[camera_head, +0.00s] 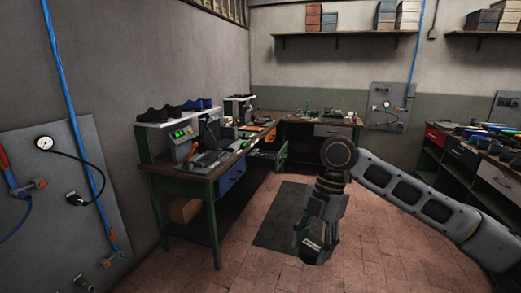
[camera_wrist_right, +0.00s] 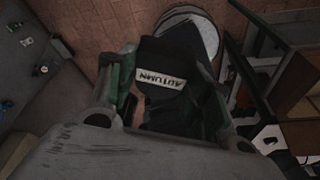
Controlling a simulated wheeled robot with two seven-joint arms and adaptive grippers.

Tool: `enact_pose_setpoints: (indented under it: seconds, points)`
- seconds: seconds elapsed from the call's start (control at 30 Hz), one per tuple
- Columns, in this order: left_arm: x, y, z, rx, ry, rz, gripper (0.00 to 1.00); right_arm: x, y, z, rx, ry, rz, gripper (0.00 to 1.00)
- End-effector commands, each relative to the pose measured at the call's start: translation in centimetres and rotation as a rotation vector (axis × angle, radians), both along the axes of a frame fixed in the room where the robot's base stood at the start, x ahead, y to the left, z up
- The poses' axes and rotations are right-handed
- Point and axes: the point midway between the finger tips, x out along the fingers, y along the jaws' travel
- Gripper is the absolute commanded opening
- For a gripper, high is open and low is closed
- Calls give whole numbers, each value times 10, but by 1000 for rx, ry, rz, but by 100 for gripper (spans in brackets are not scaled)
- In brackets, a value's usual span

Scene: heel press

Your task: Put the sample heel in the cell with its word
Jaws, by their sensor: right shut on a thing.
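My right gripper (camera_head: 315,245) hangs over the floor, right of the workbench. It is shut on the sample heel (camera_head: 312,243), a small dark piece with a pale label. In the right wrist view the heel (camera_wrist_right: 172,85) sits between the green-edged fingers (camera_wrist_right: 165,95). Its label appears to read AUTUMN, and the fingers hide its sides. I cannot make out any worded cells from here. My left gripper is not in view.
A green workbench (camera_head: 180,178) with a press machine (camera_head: 190,138) and dark shoes (camera_head: 165,113) stands at left. An open green drawer (camera_head: 268,158) sticks out near the corner. A dark mat (camera_head: 277,222) lies on the floor. A loaded rack (camera_head: 460,152) stands at right.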

Motion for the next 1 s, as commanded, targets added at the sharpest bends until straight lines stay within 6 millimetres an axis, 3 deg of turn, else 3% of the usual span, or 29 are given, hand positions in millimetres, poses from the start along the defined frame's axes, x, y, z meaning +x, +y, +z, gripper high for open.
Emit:
enact_pose_setpoints:
  seconds: [1.0]
  points:
    - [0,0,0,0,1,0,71,54,7,-2,0,-2,-916,25]
